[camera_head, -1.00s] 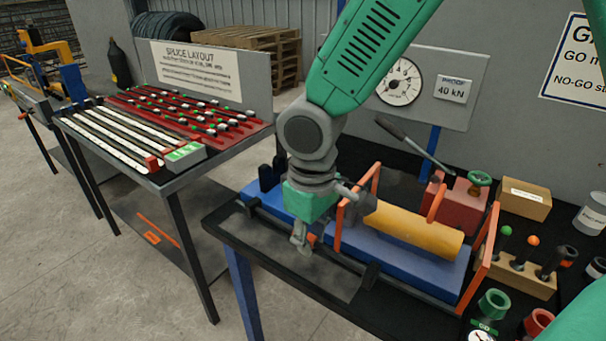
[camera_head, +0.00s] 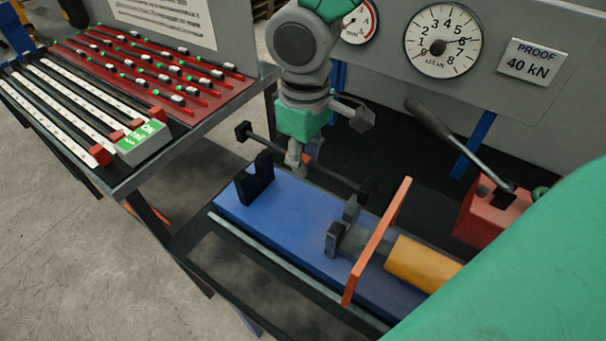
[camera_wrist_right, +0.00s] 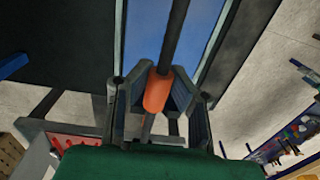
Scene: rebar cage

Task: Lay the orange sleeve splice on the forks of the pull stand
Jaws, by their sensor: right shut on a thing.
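The orange sleeve splice (camera_wrist_right: 157,92) sits on a dark bar between the fingers of my right gripper (camera_wrist_right: 160,100) in the right wrist view. In the head view, my right gripper (camera_head: 298,160) is shut on it, and only a little orange shows. The bar (camera_head: 338,178) runs from upper left to lower right, with a dark block at each end. The pull stand has a blue bed (camera_head: 290,215), a black fork (camera_head: 256,181) at its left and a dark fork-like holder (camera_head: 346,232) by the orange frame. The bar appears above the bed's far side, apart from the left fork. My left gripper is out of view.
An orange upright frame (camera_head: 376,243) and a yellow cylinder (camera_head: 420,262) stand on the bed's right. A red pump (camera_head: 492,212) with a lever stands behind. Gauges (camera_head: 443,42) hang on the back panel. A bar-layout table (camera_head: 150,75) is at left. My green arm covers the lower right.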

